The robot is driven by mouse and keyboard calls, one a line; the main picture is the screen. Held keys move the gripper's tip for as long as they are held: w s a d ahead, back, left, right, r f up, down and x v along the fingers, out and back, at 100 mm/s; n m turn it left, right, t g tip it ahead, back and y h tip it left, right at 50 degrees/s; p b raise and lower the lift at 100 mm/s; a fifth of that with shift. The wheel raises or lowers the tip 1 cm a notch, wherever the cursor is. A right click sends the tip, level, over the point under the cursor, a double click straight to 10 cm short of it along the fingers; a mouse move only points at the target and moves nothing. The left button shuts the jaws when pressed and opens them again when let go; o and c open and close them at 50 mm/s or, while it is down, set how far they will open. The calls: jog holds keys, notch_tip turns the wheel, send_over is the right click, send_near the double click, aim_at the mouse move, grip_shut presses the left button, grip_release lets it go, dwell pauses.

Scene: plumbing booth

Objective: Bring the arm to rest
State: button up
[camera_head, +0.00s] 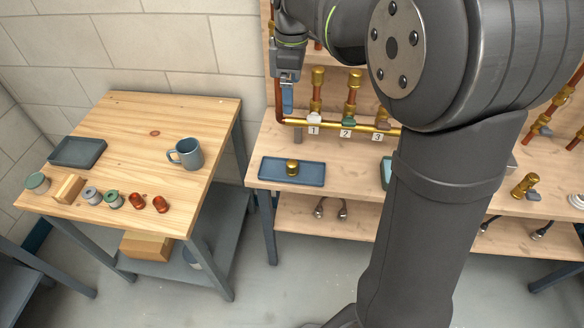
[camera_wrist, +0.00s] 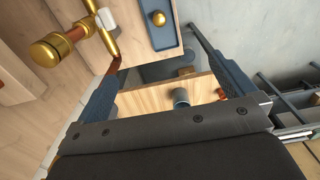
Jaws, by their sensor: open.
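My gripper (camera_head: 288,105) hangs at the upper middle of the head view, in front of the pipe board and beside the left end of the brass manifold (camera_head: 345,124). Only one blue finger shows clearly there. In the wrist view both fingers of my gripper (camera_wrist: 154,47) are spread wide, with nothing held between them. A brass fitting (camera_wrist: 52,50) and a white handle (camera_wrist: 107,19) lie to the left of the fingers in that view. My arm covers part of the bench and board on the right of the head view.
The workbench (camera_head: 345,172) bears a blue tray (camera_head: 272,170) with a brass part (camera_head: 292,167). A wooden table (camera_head: 130,135) on the left holds a mug (camera_head: 186,154), a dark tray (camera_head: 77,152) and several small fittings. Bare floor (camera_head: 300,275) lies between them.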

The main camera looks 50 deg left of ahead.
jog(key=shift+r, duration=2.4)
